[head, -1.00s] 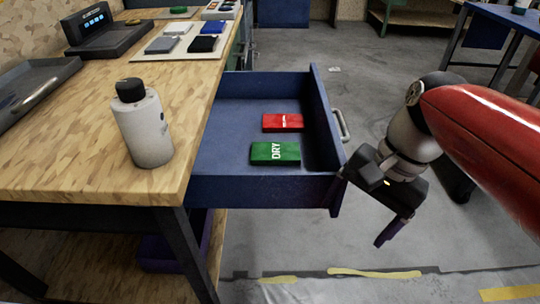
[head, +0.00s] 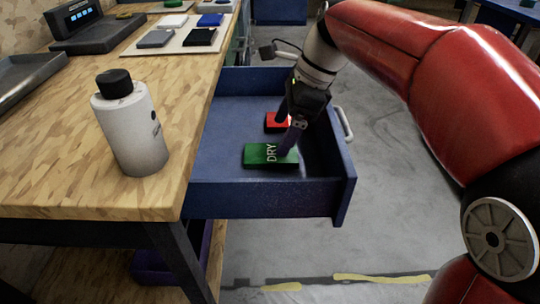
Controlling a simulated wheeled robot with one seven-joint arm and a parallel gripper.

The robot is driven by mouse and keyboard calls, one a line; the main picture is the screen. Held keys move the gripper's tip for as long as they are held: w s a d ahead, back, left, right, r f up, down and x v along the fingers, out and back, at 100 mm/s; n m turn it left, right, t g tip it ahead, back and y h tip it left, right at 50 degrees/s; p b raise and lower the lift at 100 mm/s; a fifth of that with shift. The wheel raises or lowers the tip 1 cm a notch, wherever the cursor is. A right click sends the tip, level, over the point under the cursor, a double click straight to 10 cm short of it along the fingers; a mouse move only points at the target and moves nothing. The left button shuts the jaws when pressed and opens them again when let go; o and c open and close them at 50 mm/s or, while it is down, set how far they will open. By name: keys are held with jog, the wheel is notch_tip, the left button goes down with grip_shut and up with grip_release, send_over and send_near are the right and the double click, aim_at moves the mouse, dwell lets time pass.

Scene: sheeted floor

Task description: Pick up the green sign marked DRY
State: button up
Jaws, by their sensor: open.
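The green sign marked DRY (head: 260,154) lies flat in the open blue drawer (head: 230,115), toward its front. A red sign (head: 271,123) lies just behind it, partly hidden by my gripper. My gripper (head: 284,136) points down into the drawer over the right part of the green sign. Its fingers are apart, one near the red sign and one in front of the green sign's right end. I cannot tell whether a finger touches either sign.
The drawer's walls surround the signs, with a handle (head: 345,124) on the right side. A white bottle with a black cap (head: 133,130) stands on the wooden bench (head: 60,175) at left. Grey floor lies open to the right.

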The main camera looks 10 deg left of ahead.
aim_at(271, 152)
jog(key=b+x, duration=0.1)
jog(key=x, duration=0.4)
jog(key=shift+f, duration=0.2)
jog(key=shift+c, duration=0.5)
jog(key=c, duration=1)
